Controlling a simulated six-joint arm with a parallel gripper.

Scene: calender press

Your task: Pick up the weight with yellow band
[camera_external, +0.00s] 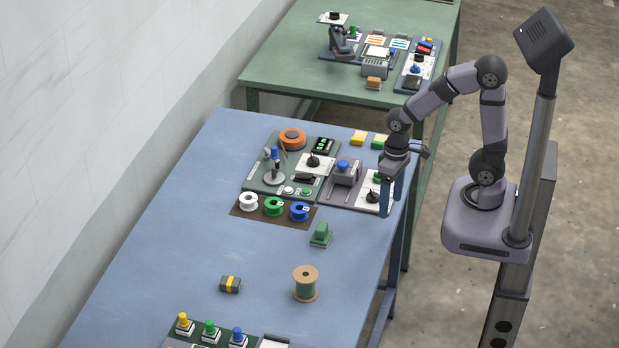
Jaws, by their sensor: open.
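The weight with yellow band (230,284) is a small dark block with a yellow stripe across its middle. It lies on the blue table (185,225), left of centre in the near half. My gripper (391,199) points down over the table's right edge, beside the panels. It is far up and to the right of the weight. Its two dark fingers are apart, and I see nothing between them.
A wooden spool (306,284) stands right of the weight. A green block (321,235) lies between the weight and my gripper. Small spools (273,206) and instrument panels (290,175) stand behind. Coloured knobs (210,332) are in front. Blue surface around the weight is clear.

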